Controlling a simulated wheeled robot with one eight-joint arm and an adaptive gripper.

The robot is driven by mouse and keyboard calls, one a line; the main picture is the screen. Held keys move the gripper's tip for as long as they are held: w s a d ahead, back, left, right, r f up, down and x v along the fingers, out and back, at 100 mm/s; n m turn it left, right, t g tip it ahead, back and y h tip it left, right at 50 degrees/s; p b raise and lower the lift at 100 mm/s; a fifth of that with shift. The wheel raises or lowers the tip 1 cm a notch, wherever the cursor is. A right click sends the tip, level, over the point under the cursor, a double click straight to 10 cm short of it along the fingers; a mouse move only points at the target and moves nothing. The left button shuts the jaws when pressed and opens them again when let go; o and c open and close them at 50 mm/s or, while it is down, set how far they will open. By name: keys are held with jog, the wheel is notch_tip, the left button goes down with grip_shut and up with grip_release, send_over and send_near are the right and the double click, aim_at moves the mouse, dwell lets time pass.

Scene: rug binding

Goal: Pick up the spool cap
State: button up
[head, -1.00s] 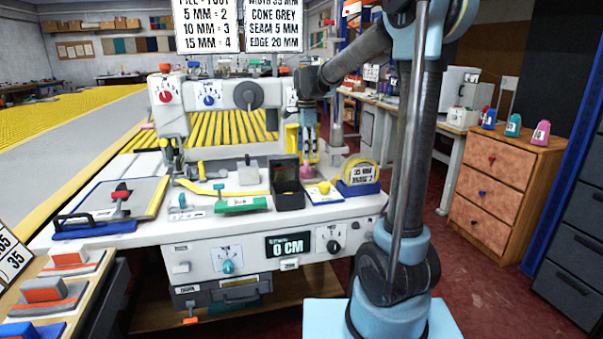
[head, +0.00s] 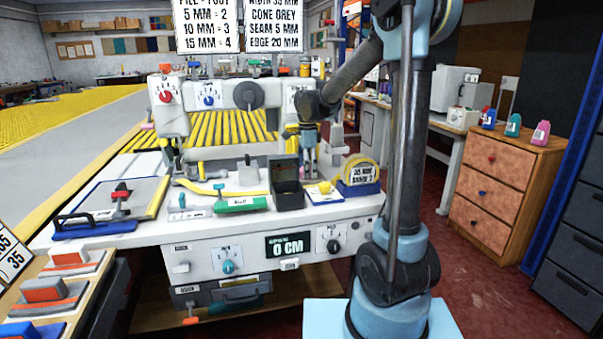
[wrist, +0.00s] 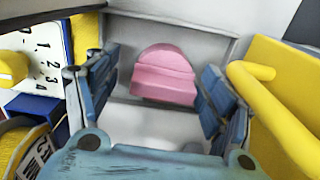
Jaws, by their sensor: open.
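The spool cap appears to be the pink block with a rounded back (wrist: 165,75) in the wrist view, lying in a pale grey recess or tray. My gripper (wrist: 160,95) is open, with its blue fingers on either side of the pink block and visible gaps between. In the head view my gripper (head: 310,165) points down over the right part of the white machine table (head: 215,230). The pink block is not clearly visible there, hidden around the fingers.
A yellow bent bar (wrist: 265,90) stands close right of the fingers in the wrist view. A dial card with a yellow knob (head: 324,188) and a yellow tape roll (head: 361,170) sit beside the gripper. A black open box (head: 287,186) stands just left.

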jog(key=c, duration=1.1)
